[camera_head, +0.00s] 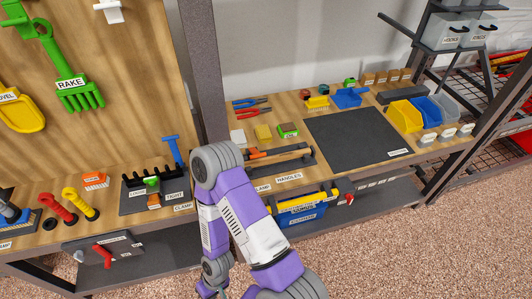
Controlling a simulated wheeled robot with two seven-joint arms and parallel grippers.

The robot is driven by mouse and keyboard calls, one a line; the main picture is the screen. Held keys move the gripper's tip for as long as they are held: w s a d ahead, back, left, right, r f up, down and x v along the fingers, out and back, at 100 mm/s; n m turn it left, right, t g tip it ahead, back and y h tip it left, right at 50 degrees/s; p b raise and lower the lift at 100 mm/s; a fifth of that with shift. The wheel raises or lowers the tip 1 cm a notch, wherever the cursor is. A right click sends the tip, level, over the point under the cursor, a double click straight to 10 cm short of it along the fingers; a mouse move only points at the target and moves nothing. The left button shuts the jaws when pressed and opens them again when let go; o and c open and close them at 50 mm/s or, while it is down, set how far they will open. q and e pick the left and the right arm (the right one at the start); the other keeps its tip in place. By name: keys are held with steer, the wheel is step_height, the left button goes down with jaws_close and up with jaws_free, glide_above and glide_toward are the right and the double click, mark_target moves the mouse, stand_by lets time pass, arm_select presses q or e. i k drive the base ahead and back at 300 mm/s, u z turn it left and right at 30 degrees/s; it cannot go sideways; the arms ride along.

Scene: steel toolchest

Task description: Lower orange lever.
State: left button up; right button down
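An orange bar-like handle (270,153) lies near the black rack by the "HANDLES" label, partly covered by my arm. A smaller orange piece (154,201) sits below a green piece (152,184) on the dark labelled plate (132,206) left of my arm. I cannot tell for sure which of these is the orange lever. One purple and white arm of mine rises in the middle and bends back down to the bottom edge, covering part of the bench. No gripper fingers show clearly.
A blue upright tool (173,150) stands behind the dark plate. A red handle (56,208) and a yellow one (80,203) are at left. A grey post (203,70) rises behind my arm. The dark mat (355,136) at right is clear. Yellow and blue bins (405,116) stand beyond it.

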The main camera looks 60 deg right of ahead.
mark_target(255, 154)
steer(key=k, duration=0.5)
steer(key=z, duration=0.75)
